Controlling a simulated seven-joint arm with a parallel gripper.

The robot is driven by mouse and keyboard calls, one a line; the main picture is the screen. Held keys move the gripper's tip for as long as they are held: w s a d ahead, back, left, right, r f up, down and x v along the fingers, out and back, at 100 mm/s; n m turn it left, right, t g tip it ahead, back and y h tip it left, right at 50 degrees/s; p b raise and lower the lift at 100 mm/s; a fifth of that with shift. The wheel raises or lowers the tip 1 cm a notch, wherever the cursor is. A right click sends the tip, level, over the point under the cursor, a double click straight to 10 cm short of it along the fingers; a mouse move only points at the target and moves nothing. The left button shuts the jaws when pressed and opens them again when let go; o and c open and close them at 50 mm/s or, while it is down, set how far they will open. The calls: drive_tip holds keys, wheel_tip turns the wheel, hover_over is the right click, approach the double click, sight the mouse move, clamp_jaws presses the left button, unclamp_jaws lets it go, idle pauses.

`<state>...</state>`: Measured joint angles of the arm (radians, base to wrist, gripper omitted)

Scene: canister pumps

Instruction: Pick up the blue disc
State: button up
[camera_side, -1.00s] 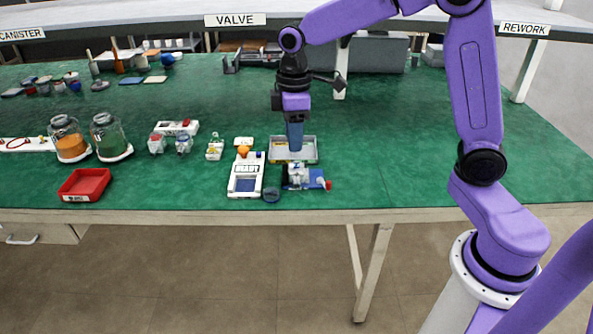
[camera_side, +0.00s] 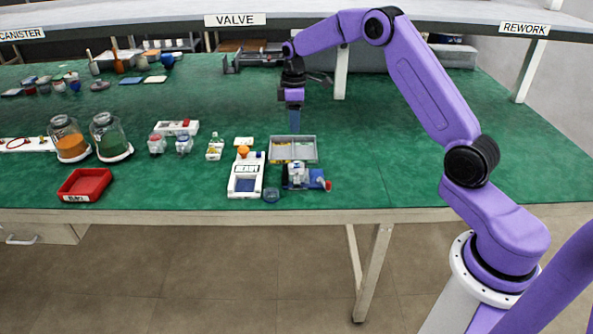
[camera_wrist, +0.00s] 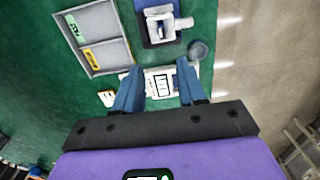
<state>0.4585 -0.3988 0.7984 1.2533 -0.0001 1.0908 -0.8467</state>
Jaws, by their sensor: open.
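A small dark blue-grey round piece (camera_side: 271,194), which looks like the blue disc, lies on the green bench near its front edge. It stands just right of the white READY device (camera_side: 245,176). In the wrist view the round piece (camera_wrist: 198,49) shows beyond my right finger, apart from it. The READY device (camera_wrist: 160,84) shows in the gap.
A blue-based fixture with a white block (camera_side: 299,175) is right of the round piece. Glass jars (camera_side: 111,136) and a red tray (camera_side: 84,184) stand left. The bench's right side is clear.

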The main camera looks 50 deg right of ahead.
wheel_tip(320, 180, down, 8)
drive_tip(key=shift+r, duration=0.1)
drive_tip(key=shift+s+a+f, duration=0.1)
drive_tip(key=shift+a+f, duration=0.05)
drive_tip(key=shift+f, duration=1.2)
drive_tip(key=shift+a+f, duration=0.1)
drive_tip(key=shift+f, duration=1.25)
clamp_jaws()
